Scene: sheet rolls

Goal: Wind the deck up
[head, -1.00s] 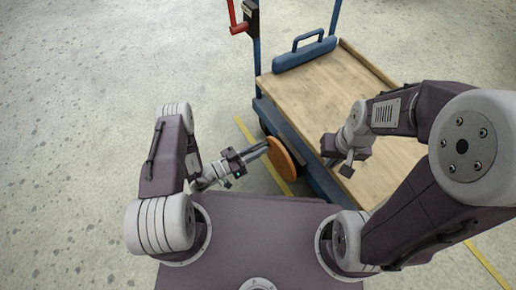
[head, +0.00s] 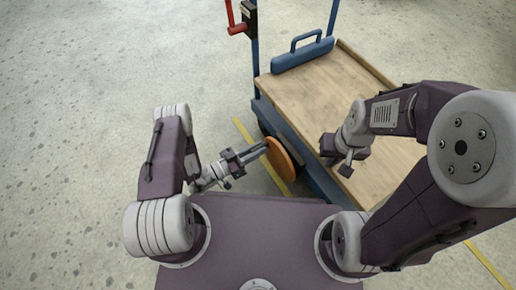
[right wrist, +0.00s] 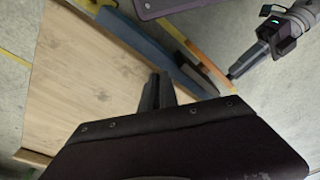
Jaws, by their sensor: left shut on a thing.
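The deck (head: 335,85) is a pale wooden board on a blue wheeled cart, at the right of centre in the head view. An orange disc (head: 279,160) stands upright at the cart's near side. It shows edge-on in the right wrist view (right wrist: 213,66). My left gripper (head: 264,147) is shut at the disc's face; the held part is hidden between its fingers. My left gripper also shows in the right wrist view (right wrist: 238,68). My right gripper (head: 347,168) hangs over the deck's near part, apparently empty. Its fingers (right wrist: 157,92) look close together.
A blue handle (head: 303,50) stands at the deck's far end. A red lever (head: 237,27) and dark box (head: 250,12) sit on the blue post behind. A yellow floor line (head: 243,130) runs under the cart. The floor at left is clear.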

